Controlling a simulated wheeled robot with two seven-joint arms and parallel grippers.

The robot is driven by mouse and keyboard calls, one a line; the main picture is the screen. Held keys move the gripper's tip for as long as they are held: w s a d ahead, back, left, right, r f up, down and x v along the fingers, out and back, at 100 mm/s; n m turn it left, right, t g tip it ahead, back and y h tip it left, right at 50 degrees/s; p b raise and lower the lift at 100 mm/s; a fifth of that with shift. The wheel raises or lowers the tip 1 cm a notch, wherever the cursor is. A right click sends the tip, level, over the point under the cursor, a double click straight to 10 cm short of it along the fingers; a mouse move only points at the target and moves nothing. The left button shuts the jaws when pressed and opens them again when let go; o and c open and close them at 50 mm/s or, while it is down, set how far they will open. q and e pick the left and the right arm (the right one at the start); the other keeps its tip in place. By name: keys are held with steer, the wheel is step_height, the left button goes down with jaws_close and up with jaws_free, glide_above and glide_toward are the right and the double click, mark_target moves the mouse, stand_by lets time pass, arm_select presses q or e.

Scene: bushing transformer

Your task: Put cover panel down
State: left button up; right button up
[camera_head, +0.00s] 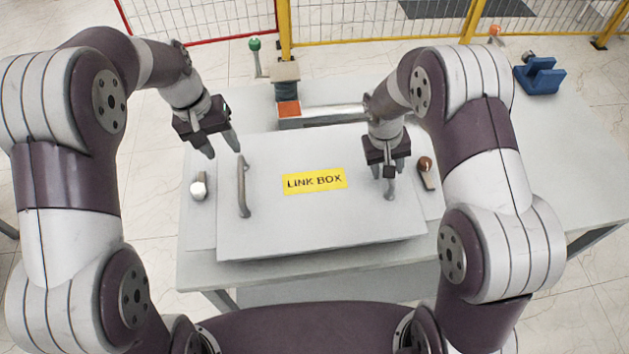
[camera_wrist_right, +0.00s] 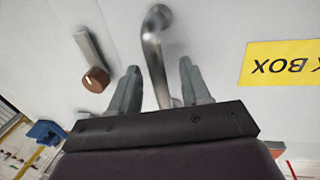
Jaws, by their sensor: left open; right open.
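The cover panel (camera_head: 300,225) is a flat grey plate with a yellow "LINK BOX" label (camera_head: 314,181); it lies on the table in the head view. Its left handle (camera_head: 243,187) stands free. My left gripper (camera_head: 224,147) is open and empty, above and behind that handle, apart from it. My right gripper (camera_head: 388,185) is open at the right handle. In the right wrist view, the right gripper's fingers (camera_wrist_right: 152,90) are spread on either side of the right handle (camera_wrist_right: 154,50). The yellow label (camera_wrist_right: 281,63) is partly cut off there.
A white-knobbed part (camera_head: 198,187) lies left of the panel and a brown-knobbed part (camera_head: 427,172) lies right. Behind stand an orange-topped block (camera_head: 288,106) and a grey bar. A blue holder (camera_head: 540,76) sits at the back right.

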step_height(320, 180, up, 12)
steer(key=a, duration=0.2)
steer(key=shift+a+f, duration=0.15)
